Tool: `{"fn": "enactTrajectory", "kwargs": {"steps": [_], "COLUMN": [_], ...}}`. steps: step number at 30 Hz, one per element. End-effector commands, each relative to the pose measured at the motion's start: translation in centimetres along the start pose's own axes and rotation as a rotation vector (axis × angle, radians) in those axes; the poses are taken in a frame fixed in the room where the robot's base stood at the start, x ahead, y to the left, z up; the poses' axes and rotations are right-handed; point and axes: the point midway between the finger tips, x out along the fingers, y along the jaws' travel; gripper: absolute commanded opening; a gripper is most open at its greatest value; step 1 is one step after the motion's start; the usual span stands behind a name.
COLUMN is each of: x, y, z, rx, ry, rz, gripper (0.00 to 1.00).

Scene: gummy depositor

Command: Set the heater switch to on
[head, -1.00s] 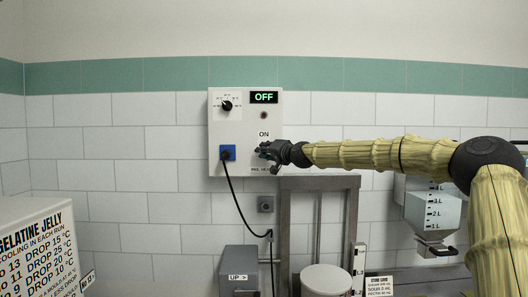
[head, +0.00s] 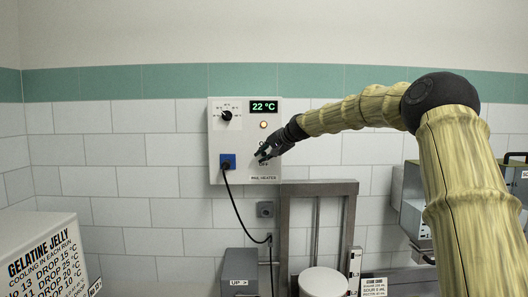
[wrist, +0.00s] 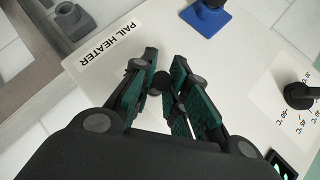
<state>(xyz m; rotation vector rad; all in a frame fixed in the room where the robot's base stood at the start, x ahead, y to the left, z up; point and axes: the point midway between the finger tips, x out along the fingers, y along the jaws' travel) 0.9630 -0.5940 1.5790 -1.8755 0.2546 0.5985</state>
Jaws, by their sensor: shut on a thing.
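The pail heater control box (head: 243,135) is a white panel on the tiled wall. Its display (head: 264,106) reads 22 °C in green, and the round lamp (head: 264,125) below it glows amber. My gripper (head: 262,154) is at the lower right of the panel, over the switch labels, and covers most of the switch. In the wrist view, my gripper (wrist: 160,72) is shut on the dark round end of the heater switch (wrist: 161,82). The PAIL HEATER label (wrist: 110,49) shows beside the fingers.
A black dial (head: 226,115) sits at the panel's upper left. A blue socket (head: 228,161) with a black plug and hanging cable is left of my gripper. A metal frame (head: 318,188) stands below the panel.

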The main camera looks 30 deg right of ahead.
Motion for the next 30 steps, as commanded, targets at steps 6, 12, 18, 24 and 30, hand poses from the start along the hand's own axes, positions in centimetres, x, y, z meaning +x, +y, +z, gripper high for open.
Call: {"fn": "enactTrajectory", "kwargs": {"steps": [6, 12, 18, 24, 30], "x": [-0.2, -0.28, -0.3, -0.36, -0.39], "y": [-0.68, -0.96, -1.0, -1.05, -1.05], "z": [-0.45, -0.57, -0.65, -0.7, -0.72], "rx": [0.061, 0.1, 0.12, 0.125, 0.124], "ry": [-0.061, -0.101, -0.121, -0.126, -0.126], "rz": [0.073, 0.117, 0.139, 0.144, 0.144], "gripper": [0.0, 0.0, 0.0, 0.0, 0.0]}}
